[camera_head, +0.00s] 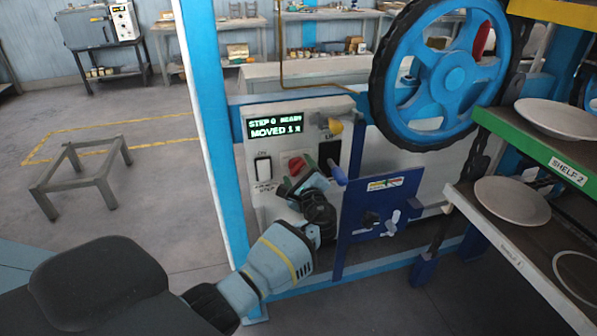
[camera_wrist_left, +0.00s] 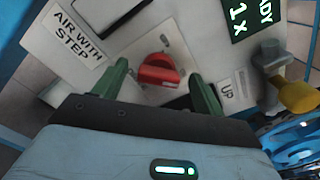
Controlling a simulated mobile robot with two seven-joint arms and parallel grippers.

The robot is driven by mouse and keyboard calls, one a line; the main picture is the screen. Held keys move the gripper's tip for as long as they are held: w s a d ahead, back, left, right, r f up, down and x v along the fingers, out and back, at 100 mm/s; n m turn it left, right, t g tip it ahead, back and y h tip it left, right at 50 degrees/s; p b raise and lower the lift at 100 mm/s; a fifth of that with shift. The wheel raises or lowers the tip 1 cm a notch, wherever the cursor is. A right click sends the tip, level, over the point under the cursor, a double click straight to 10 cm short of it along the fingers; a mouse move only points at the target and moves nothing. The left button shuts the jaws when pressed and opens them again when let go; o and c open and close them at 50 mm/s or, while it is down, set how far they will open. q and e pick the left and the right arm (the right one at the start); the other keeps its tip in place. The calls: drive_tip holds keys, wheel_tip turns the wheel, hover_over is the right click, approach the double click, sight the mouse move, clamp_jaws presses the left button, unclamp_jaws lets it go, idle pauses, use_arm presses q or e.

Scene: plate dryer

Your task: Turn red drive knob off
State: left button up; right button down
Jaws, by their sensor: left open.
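The red drive knob (camera_head: 297,165) sits on the light control panel, just above my left gripper in the head view. I cannot tell whether the fingers touch the knob. My right gripper is not in view.
A display (camera_head: 275,125) reads STEP 0 READY, MOVED 1x. A switch (camera_head: 263,168) is left of the knob, and a yellow-tipped lever (camera_head: 335,126) is to its upper right. A blue handwheel (camera_head: 440,75) and shelves with plates (camera_head: 512,200) stand to the right.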

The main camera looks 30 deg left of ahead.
use_arm(q)
drive_tip(key=shift+w+a, duration=0.25)
drive_tip(key=shift+a, duration=0.1)
drive_tip(key=shift+c, duration=0.3)
